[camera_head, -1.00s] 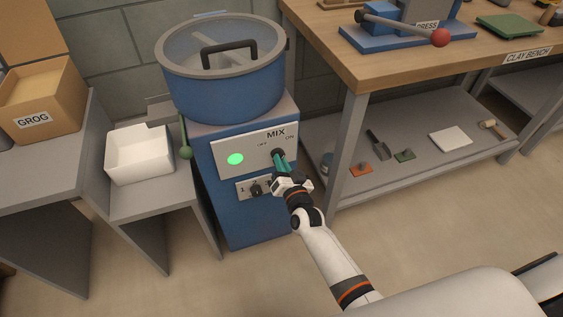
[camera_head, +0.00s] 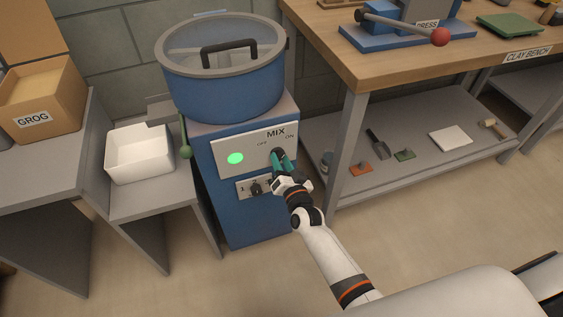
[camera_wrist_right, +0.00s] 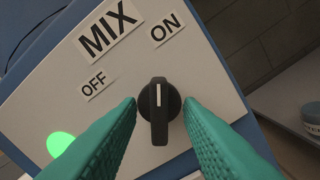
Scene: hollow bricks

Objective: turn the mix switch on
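The mix switch is a black knob (camera_wrist_right: 159,112) on the pale front panel of the blue mixer (camera_head: 225,95). It also shows in the head view (camera_head: 278,153), partly covered by my gripper. In the wrist view its white pointer line aims at the ON label (camera_wrist_right: 165,30), away from the OFF label (camera_wrist_right: 93,85). The green light (camera_head: 235,158) on the panel is lit. My right gripper (camera_head: 280,162) is open, with its teal fingers (camera_wrist_right: 159,104) on either side of the knob and visible gaps between. My left gripper is not in view.
Below the panel is a smaller plate with a dark knob (camera_head: 256,189). The clay bench (camera_head: 375,72) stands close on the right. Floor in front is clear.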

